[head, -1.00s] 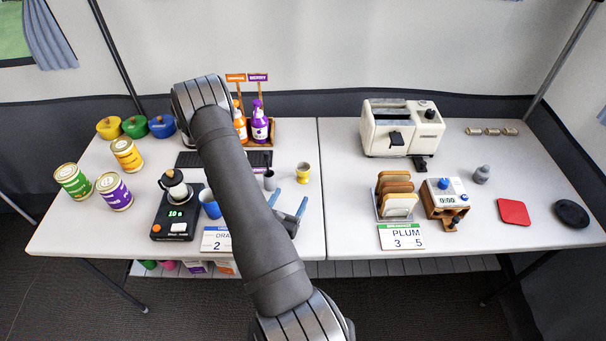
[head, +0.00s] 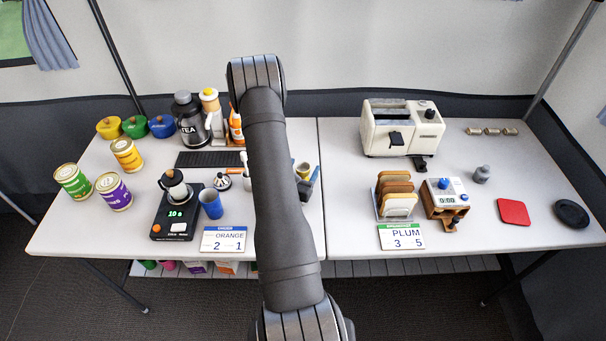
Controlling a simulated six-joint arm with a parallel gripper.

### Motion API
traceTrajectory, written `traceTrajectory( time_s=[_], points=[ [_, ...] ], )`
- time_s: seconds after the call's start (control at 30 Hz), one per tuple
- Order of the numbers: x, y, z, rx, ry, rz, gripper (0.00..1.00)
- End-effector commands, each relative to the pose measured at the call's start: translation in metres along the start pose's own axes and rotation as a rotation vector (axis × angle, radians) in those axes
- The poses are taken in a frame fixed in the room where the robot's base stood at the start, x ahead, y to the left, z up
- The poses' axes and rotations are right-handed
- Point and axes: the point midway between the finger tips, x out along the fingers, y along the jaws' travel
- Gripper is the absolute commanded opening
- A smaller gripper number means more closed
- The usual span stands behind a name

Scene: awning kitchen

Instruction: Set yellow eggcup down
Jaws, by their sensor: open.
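The yellow eggcup (head: 302,168) is on the left table near its right edge, just right of my arm. Only part of it shows; my arm and gripper cover the rest. My gripper (head: 309,181) is open, with its blue-grey fingers close to the eggcup on the near right side. I cannot tell whether the fingers are around the eggcup or only beside it, or whether they touch it.
Left of my arm stand a blue cup (head: 211,204), a scale (head: 176,222) with a pot, a tea flask (head: 189,122) and an orange bottle (head: 236,128). A toast rack (head: 397,197) stands on the right table. Free tabletop lies between arm and rack.

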Motion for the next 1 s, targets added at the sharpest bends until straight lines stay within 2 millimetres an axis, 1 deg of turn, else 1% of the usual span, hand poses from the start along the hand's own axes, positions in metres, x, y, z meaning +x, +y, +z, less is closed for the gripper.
traceTrajectory(
  time_s=[0.1, 0.27, 0.3, 0.37, 0.4, 0.47, 0.5, 0.57, 0.83, 1.0],
  points=[
    [0.0055, 0.0001, 0.0002, 0.0, 0.0, 0.0, 0.67],
    [0.0053, 0.0002, 0.0001, 0.0, 0.0, 0.001, 0.67],
    [0.0053, 0.0002, 0.0001, 0.0, 0.0, 0.001, 0.63],
    [0.0052, 0.0002, 0.0001, 0.0, 0.0, 0.001, 0.52],
    [0.0051, 0.0002, 0.0001, 0.0, 0.0, 0.001, 0.44],
    [0.0051, 0.0002, 0.0001, 0.0, 0.0, 0.001, 0.32],
    [0.0051, 0.0002, 0.0001, 0.0, 0.0, 0.001, 0.24],
    [0.0051, 0.0002, 0.0002, 0.0, 0.0, 0.001, 0.17],
    [0.005, 0.0002, 0.0014, 0.0, 0.0, 0.001, 0.17],
    [0.0051, 0.0003, 0.0091, 0.0, -0.001, 0.001, 0.17]
  ],
)
